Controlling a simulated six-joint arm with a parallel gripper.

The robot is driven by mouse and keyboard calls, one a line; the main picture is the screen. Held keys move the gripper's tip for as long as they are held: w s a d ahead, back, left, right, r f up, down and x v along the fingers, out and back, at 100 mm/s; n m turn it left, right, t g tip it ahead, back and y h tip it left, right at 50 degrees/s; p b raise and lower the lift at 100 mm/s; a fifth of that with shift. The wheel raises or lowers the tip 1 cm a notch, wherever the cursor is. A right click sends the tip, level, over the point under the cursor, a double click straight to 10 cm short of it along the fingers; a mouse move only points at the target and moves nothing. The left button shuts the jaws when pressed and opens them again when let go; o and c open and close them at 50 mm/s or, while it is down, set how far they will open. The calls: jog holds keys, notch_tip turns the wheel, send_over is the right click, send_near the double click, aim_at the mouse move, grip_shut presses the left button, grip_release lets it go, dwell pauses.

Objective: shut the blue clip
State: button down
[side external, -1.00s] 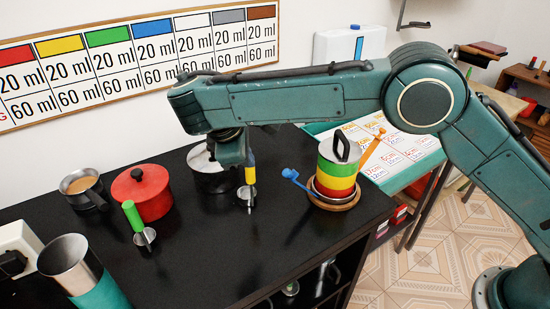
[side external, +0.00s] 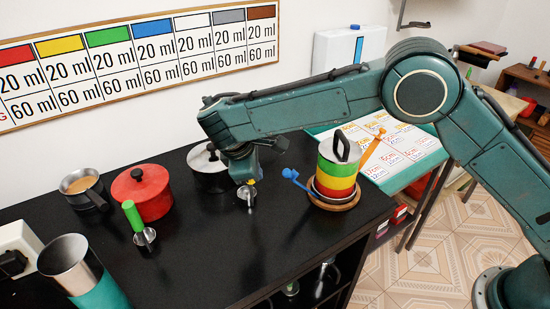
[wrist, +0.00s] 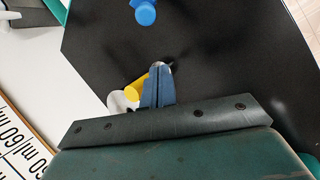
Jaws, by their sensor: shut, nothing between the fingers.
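The blue clip (side external: 290,174) is a blue-ended handle sticking out, tilted, to the left of the striped pot. Its rod runs toward the pot's base. In the wrist view its blue end (wrist: 145,12) shows at the top edge, apart from my fingers. My gripper (wrist: 160,70) is shut and empty. In the side view my gripper's body (side external: 243,166) hangs left of the blue clip, over the yellow handle (side external: 251,181); its fingertips are hard to make out there. The yellow handle (wrist: 137,92) shows beside my fingers in the wrist view; I cannot tell if they touch.
The striped pot (side external: 336,168) stands in a brown dish at the black top's right side. The front middle of the black top (side external: 225,255) is clear.

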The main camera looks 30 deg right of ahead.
jog(key=shift+s+d+f, duration=0.2)
jog(key=shift+s+d, duration=0.1)
jog(key=shift+d, duration=0.35)
jog(key=shift+s+d+f, duration=0.2)
jog(key=shift+s+d, duration=0.05)
jog(key=shift+d, duration=0.45)
jog(key=shift+s+d+f, duration=0.2)
jog(key=shift+s+d, duration=0.1)
jog(key=shift+d, duration=0.35)
jog(key=shift+d+r, duration=0.1)
jog(key=shift+r, duration=0.05)
jog(key=shift+d+r+y, duration=0.5)
jog(key=shift+d, duration=0.2)
jog(key=shift+d+r+y, duration=0.45)
jog(key=shift+d+y, duration=0.05)
jog(key=shift+d, duration=0.15)
jog(key=d+r+y, duration=0.2)
jog(key=d+y, duration=0.1)
jog(key=d, duration=0.6)
jog(key=shift+d+r+m+y, duration=0.3)
jog(key=shift+r, duration=0.1)
jog(key=shift+r, duration=0.1)
jog(key=shift+r, duration=0.7)
